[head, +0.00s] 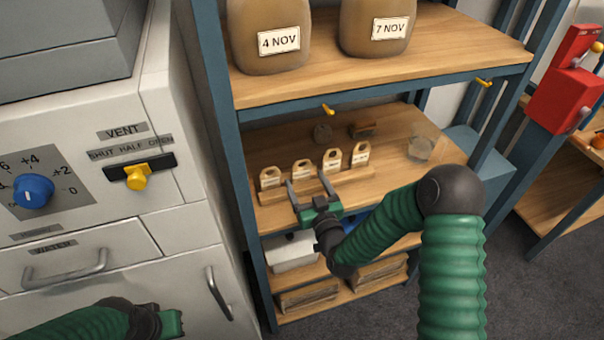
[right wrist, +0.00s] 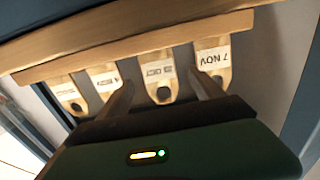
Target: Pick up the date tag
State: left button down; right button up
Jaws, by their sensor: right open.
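Several wooden date tags with a hole and a pale label stand in a row on a wooden rack (head: 318,185) on the middle shelf. My right gripper (head: 307,182) is open in front of the row, its fingers pointing at the tags. In the right wrist view, one tag (right wrist: 160,78) lies between the open fingers (right wrist: 162,95), apparently not gripped; its label is hard to read. Beside it is a tag marked 7 NOV (right wrist: 212,66). My left gripper (head: 170,322) is at the lower left of the head view; its jaws are unclear.
Two brown sacks, labelled 4 NOV (head: 270,65) and 7 NOV (head: 375,45), stand on the upper shelf (head: 440,52). A white machine (head: 150,85) is on the left. A blue shelf post (head: 215,100) stands beside it.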

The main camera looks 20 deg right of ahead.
aim_at(302, 170)
jog(key=w, duration=0.4)
jog(key=shift+r+p, duration=0.2)
jog(key=shift+p, duration=0.15)
jog(key=shift+w+a+f, duration=0.1)
jog(key=shift+w+f, duration=0.1)
jog(key=shift+w, duration=0.3)
jog(key=shift+s+r, duration=0.1)
jog(key=shift+s, duration=0.05)
jog(key=c, duration=1.3)
jog(key=shift+r, duration=0.45)
notch_tip(302, 170, up, 2)
jog(key=shift+r, duration=0.2)
jog(key=s+a+p, duration=0.1)
jog(key=s+p, duration=0.1)
jog(key=s, duration=0.3)
jog(key=s+a+r+p, duration=0.1)
jog(key=s+p, duration=0.1)
jog(key=s, duration=0.3)
jog(key=s+a+p, duration=0.1)
jog(key=s+p, duration=0.1)
jog(key=s, duration=0.3)
jog(key=shift+s+r+p, duration=0.3)
